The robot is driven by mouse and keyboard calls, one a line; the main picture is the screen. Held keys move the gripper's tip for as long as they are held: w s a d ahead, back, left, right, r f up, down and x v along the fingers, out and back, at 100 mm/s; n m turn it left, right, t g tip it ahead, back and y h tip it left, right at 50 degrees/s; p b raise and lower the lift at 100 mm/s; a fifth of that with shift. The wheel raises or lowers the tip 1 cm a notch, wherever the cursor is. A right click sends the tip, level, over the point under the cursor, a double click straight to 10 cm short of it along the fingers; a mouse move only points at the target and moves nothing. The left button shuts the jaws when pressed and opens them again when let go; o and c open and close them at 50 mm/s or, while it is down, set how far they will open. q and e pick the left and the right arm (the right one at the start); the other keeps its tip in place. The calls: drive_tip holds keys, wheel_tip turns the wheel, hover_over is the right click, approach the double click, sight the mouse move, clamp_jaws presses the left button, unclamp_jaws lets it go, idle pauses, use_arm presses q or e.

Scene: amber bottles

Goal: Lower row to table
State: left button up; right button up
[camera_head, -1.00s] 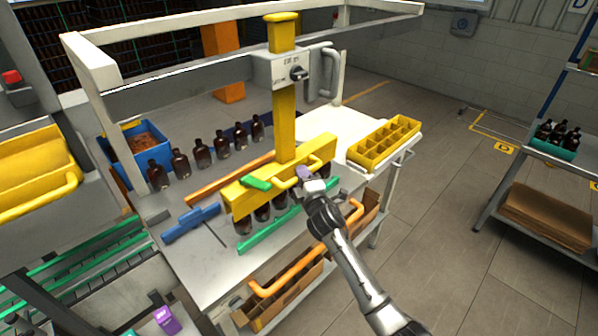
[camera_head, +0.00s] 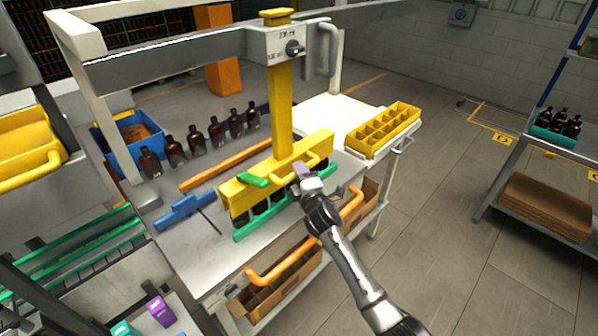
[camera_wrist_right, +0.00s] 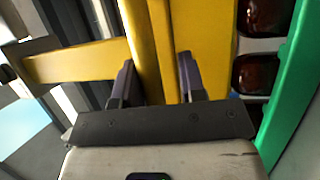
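A yellow beam (camera_head: 275,174) hangs from a yellow post (camera_head: 283,110) over the table (camera_head: 210,262). A row of amber bottles (camera_head: 243,217) shows below the beam, mostly hidden by it and by a green rail (camera_head: 285,205) in front. In the right wrist view two dark bottles (camera_wrist_right: 260,73) sit beside the green rail (camera_wrist_right: 291,85). My right gripper (camera_head: 303,174) is at the beam's front handle. In the wrist view its fingers (camera_wrist_right: 157,82) stand on both sides of the yellow handle (camera_wrist_right: 145,50) and appear closed on it. My left gripper is out of view.
Several separate amber bottles (camera_head: 196,140) stand in a row behind an orange rail (camera_head: 225,165). A blue fixture (camera_head: 185,212) lies left of the beam. A yellow divided crate (camera_head: 384,130) sits to the right. The table's front left is bare.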

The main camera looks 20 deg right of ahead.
drive_tip(key=shift+o, duration=0.9)
drive_tip(key=shift+s+f, duration=0.1)
drive_tip(key=shift+f, duration=0.05)
drive_tip(key=shift+s, duration=0.1)
drive_tip(key=shift+s, duration=0.35)
drive_tip(key=s+f, duration=0.2)
drive_tip(key=s, duration=1)
drive_tip(key=shift+s+a+p, duration=0.3)
drive_tip(key=shift+s, duration=0.1)
drive_tip(key=shift+f, duration=0.1)
